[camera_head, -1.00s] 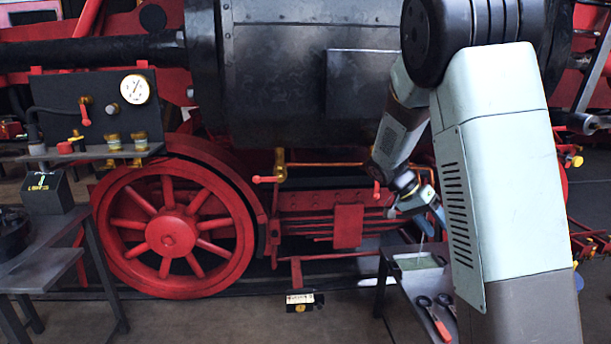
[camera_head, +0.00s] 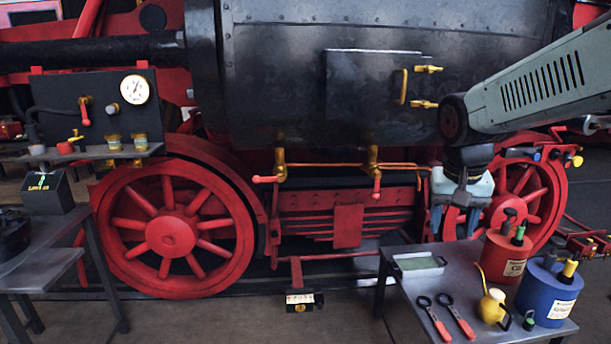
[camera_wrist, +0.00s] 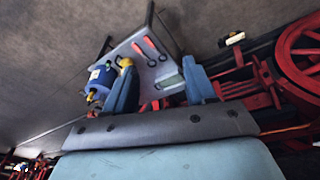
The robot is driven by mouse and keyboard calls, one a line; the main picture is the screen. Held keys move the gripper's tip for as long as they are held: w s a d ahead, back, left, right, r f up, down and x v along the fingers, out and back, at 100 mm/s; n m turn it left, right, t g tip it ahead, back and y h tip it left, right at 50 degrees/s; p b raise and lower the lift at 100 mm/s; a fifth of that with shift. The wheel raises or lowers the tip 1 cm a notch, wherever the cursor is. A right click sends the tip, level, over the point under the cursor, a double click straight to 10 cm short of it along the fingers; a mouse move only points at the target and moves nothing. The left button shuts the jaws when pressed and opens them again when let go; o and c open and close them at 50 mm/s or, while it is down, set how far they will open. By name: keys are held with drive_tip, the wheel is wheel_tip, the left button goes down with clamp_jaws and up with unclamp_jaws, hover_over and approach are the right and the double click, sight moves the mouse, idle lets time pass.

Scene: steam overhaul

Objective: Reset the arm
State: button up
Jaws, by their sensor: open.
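My gripper (camera_head: 455,220) is in the right half of the head view, pointing down with its two blue fingers apart. It is empty. It hangs above the back of the grey side table (camera_head: 411,289), in front of the locomotive's right red wheel (camera_head: 530,195). In the wrist view my gripper's fingers (camera_wrist: 162,92) stand wide apart, with the table (camera_wrist: 150,75) visible beyond and between them. Nothing lies between the fingertips.
The table holds a shallow tray (camera_head: 419,265), two red-handled tools (camera_head: 440,316), a yellow oil can (camera_head: 492,306), a red canister (camera_head: 504,257) and a blue canister (camera_head: 547,293). The locomotive boiler (camera_head: 280,75) stands behind. A panel with a gauge (camera_head: 135,89) is at left. The floor between the tables is mostly clear.

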drive_tip(key=s+a+r+n+t+y, duration=0.1)
drive_tip(key=s+a+r+n+t, duration=0.1)
drive_tip(key=s, duration=0.7)
drive_tip(key=shift+a+r+n+t, duration=0.3)
drive_tip(key=shift+a+n+t, duration=0.45)
drive_tip(key=shift+a, duration=0.4)
